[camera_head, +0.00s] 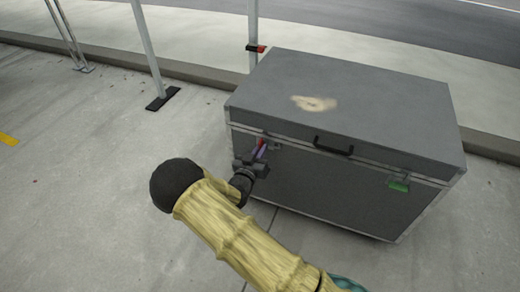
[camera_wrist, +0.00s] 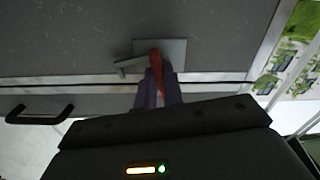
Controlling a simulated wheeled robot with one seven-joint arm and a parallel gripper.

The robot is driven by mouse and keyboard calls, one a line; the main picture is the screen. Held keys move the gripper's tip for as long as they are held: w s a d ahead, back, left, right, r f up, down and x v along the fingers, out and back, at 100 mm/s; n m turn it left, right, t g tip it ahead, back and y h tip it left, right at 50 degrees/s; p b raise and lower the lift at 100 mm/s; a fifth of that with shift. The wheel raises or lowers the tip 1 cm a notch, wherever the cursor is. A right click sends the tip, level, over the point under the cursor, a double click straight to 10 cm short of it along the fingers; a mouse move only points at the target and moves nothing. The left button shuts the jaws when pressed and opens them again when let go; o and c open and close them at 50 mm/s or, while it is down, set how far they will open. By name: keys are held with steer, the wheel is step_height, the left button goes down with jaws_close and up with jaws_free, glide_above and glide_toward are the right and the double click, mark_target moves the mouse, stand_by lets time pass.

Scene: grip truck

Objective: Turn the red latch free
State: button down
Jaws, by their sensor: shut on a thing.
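The red latch (camera_head: 264,142) is on the front left of a closed grey case, by the lid seam. In the wrist view the red latch (camera_wrist: 156,62) stands out from a grey metal plate (camera_wrist: 175,50). My gripper (camera_head: 258,153) reaches it from the front left. In the wrist view the purple fingers of my gripper (camera_wrist: 157,88) are closed on the latch and hide part of it. A green latch (camera_head: 398,186) is on the right of the case front.
The grey case (camera_head: 330,185) stands on concrete, with a black handle (camera_head: 333,147) between the latches. The handle also shows in the wrist view (camera_wrist: 40,115). A pale patch (camera_head: 314,103) marks the lid. Metal posts (camera_head: 147,50) stand behind.

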steer(key=shift+f+m, duration=0.1)
steer(key=shift+m, duration=1.1)
steer(key=c, duration=1.5)
jaws_free()
steer(key=shift+s, duration=0.1)
steer(key=p+v, duration=0.5)
steer(key=v, duration=1.2)
steer(key=shift+s+a, duration=0.1)
steer(key=shift+s, duration=0.05)
